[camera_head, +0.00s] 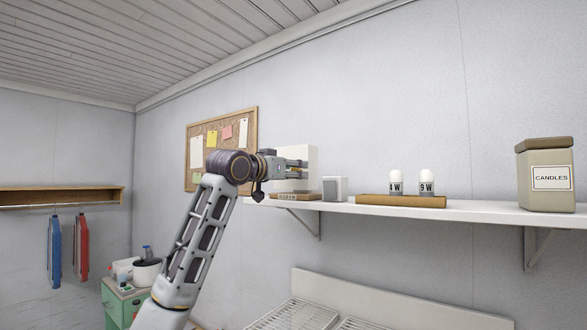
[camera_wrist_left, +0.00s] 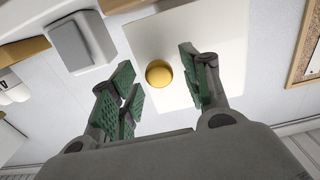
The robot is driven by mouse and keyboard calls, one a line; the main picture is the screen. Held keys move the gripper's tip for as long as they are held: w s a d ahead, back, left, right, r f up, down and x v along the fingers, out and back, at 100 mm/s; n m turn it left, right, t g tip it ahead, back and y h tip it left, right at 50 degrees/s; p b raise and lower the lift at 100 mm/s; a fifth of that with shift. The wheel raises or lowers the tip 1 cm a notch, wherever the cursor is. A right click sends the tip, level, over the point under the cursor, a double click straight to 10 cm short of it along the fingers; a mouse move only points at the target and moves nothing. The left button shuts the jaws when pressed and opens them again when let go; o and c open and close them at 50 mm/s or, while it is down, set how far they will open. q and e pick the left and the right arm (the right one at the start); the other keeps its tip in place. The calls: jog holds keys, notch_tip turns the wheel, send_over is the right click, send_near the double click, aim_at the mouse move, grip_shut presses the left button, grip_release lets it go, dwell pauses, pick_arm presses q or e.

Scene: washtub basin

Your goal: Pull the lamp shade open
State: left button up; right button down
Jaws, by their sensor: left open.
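A white square panel (camera_head: 311,157) stands upright at the left end of the wall shelf, partly hidden behind my left gripper; I take it for the lamp shade. In the left wrist view the panel (camera_wrist_left: 215,35) has a round gold knob (camera_wrist_left: 158,73) on its face. My left gripper (camera_head: 297,165) is open in front of the panel. In the left wrist view its green-padded fingers (camera_wrist_left: 156,68) lie on either side of the knob, with gaps visible on both sides. I cannot tell how far the fingertips are from the panel.
The white shelf (camera_head: 470,212) carries a small grey-white box (camera_head: 335,188), a wooden tray (camera_head: 400,201) with two bulbs and a candle canister (camera_head: 546,177). A cork board (camera_head: 222,135) hangs behind my arm. A green cabinet (camera_head: 117,303) stands lower left.

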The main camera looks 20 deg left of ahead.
pick_arm(q)
jog(key=shift+w+d, duration=0.1)
jog(key=shift+w, duration=0.15)
grip_shut()
dwell(0.3)
